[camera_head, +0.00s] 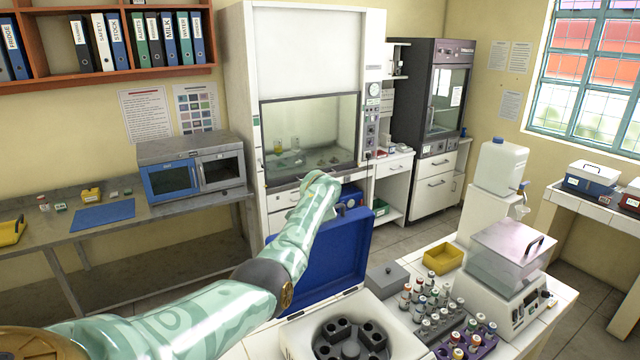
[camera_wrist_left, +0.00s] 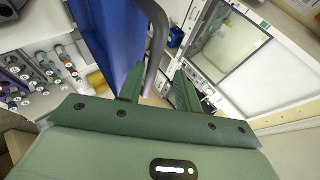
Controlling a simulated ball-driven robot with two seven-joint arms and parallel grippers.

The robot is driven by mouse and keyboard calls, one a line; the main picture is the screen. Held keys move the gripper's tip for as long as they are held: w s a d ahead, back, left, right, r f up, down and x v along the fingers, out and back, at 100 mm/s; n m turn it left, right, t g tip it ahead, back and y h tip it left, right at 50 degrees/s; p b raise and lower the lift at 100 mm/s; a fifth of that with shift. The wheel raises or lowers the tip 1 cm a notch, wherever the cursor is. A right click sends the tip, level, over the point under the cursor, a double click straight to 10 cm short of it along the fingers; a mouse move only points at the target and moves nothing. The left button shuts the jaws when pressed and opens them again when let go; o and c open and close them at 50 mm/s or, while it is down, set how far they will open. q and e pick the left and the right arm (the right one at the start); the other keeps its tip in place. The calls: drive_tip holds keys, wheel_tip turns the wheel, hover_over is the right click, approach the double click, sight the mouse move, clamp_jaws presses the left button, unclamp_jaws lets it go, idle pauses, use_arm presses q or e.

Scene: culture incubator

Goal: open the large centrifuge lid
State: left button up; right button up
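The large centrifuge (camera_head: 375,298) stands on the front bench, with its dark rotor (camera_head: 350,345) exposed. Its blue lid (camera_head: 335,255) is raised steeply at the back of the body. My left arm reaches across in front of the lid, and its hand is at the lid's top edge. In the left wrist view, my left gripper (camera_wrist_left: 158,82) has its fingers apart. A grey curved handle (camera_wrist_left: 157,45) passes between them beside the blue lid (camera_wrist_left: 108,35), with a visible gap to the right finger. The fingertips are not clear in the head view. My right gripper is not in view.
Several capped tubes in racks (camera_head: 432,310) stand right of the centrifuge. A grey box (camera_head: 388,278), a yellow tray (camera_head: 443,258) and a clear-lidded device (camera_head: 500,300) share the bench. A fume hood (camera_head: 310,130) stands behind.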

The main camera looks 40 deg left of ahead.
use_arm(q)
drive_tip(key=v, duration=1.3)
drive_tip(key=shift+f, duration=0.2)
drive_tip(key=shift+s+d, duration=0.1)
